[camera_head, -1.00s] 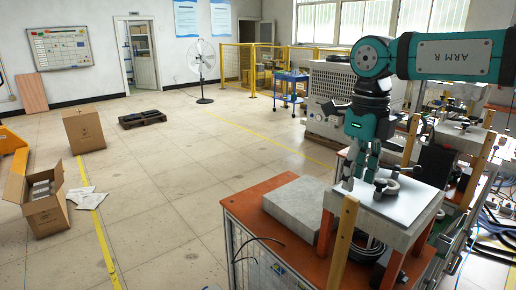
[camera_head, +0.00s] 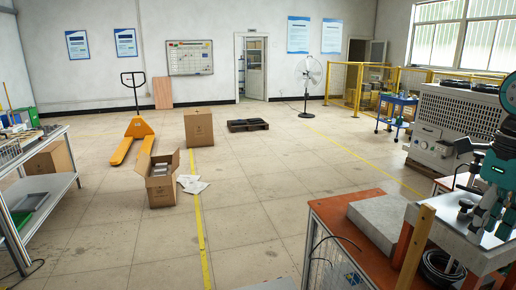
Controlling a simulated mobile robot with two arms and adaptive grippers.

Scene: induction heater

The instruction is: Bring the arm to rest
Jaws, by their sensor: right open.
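My right gripper (camera_head: 487,224) is teal and black and shows at the right edge, cut off in part by the frame. Its fingers point down and are apart, with nothing seen between them. They are over or just in front of a light metal plate (camera_head: 450,224) on the orange-topped bench; whether they touch it I cannot tell. A small dark metal part (camera_head: 465,205) is on the plate beside the fingers. Most of my right arm is outside the picture. My left gripper is not in view.
The orange bench (camera_head: 335,215) carries a grey block (camera_head: 379,222) and wooden posts (camera_head: 415,246). A large grey machine (camera_head: 455,124) stands behind. An open carton (camera_head: 161,181), a yellow pallet jack (camera_head: 136,135) and a shelf table (camera_head: 45,190) are at left.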

